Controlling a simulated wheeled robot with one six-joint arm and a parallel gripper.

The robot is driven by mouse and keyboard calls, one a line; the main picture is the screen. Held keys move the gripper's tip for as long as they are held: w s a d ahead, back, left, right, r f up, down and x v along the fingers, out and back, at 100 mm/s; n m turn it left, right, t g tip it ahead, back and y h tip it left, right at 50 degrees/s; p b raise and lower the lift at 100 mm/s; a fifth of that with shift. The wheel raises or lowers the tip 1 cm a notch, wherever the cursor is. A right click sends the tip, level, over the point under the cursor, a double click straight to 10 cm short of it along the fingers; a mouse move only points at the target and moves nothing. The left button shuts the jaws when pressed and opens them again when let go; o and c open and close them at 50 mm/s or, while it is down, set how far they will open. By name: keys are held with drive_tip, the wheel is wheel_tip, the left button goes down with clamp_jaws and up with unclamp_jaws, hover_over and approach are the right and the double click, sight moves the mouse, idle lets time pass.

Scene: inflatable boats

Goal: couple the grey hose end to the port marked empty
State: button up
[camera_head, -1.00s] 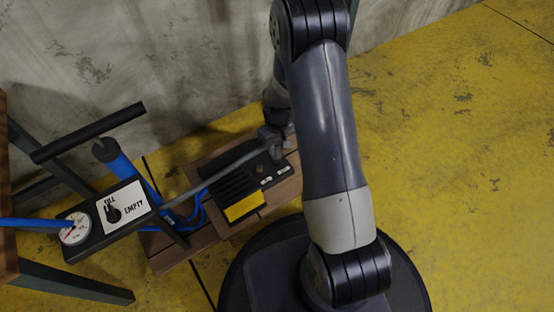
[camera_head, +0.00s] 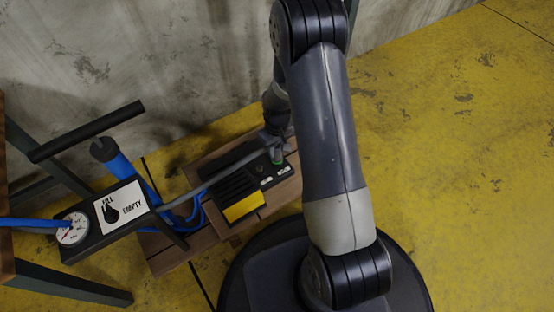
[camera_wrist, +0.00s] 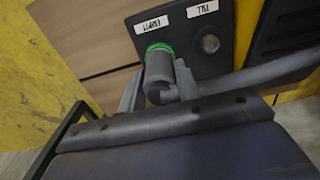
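The grey hose end (camera_wrist: 158,72) stands at the port under the label "EMPTY", which reads upside down in the wrist view. A bright green ring (camera_wrist: 158,48) shows around its far end, against the black port panel (camera_wrist: 185,32). The grey hose (camera_wrist: 262,74) runs off to the right.
A second, bare port (camera_wrist: 209,43) sits beside it under the other label. The pump box with a yellow panel (camera_head: 243,206) lies on a wooden bench (camera_head: 222,228). A stand with a gauge (camera_head: 73,228) and a FILL/EMPTY knob (camera_head: 111,209) is at left.

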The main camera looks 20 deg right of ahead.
drive_tip(key=o, duration=0.5)
wheel_tip(320, 180, up, 11)
drive_tip(key=p, duration=0.5)
drive_tip(key=shift+f, duration=0.1)
